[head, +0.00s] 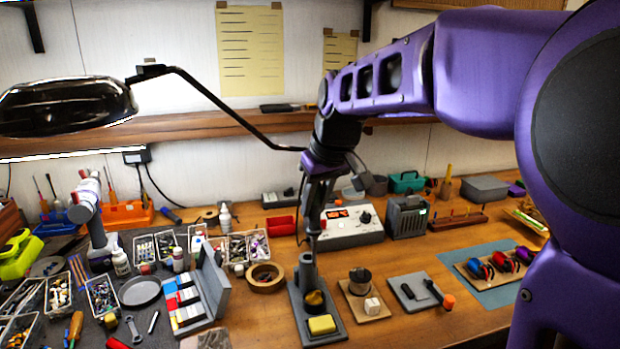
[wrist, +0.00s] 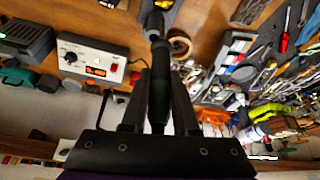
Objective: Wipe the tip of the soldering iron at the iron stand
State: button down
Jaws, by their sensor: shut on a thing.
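My gripper (head: 317,200) points down over the bench, above the iron stand. It is shut on the dark handle of the soldering iron (wrist: 159,100), which stands nearly upright between the fingers. The iron stand (head: 337,331) is a dark grey base with an upright holder (head: 306,272) at its back left. On it are a round pot of brass-coloured wool (head: 314,298) and a yellow sponge (head: 322,324). The iron's lower end is close to the holder. I cannot tell whether its tip is inside the holder.
A soldering station (head: 347,225) stands behind the iron stand. A tape roll (head: 265,276) lies to its left and a small wooden board (head: 365,304) to its right. Parts trays and tools crowd the left side. A black lamp (head: 66,106) hangs at upper left.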

aim_at(317, 230)
jog(key=shift+s+f+b, duration=0.1)
jog(key=shift+f+b, duration=2.1)
jog(key=shift+f, duration=0.6)
jog(key=shift+f+b, duration=0.55)
jog(key=shift+f, duration=0.6)
dwell(1.7)
jog(key=shift+r, duration=0.1)
dwell(0.9)
jog(key=shift+r+p, duration=2.6)
jog(key=shift+r, duration=0.4)
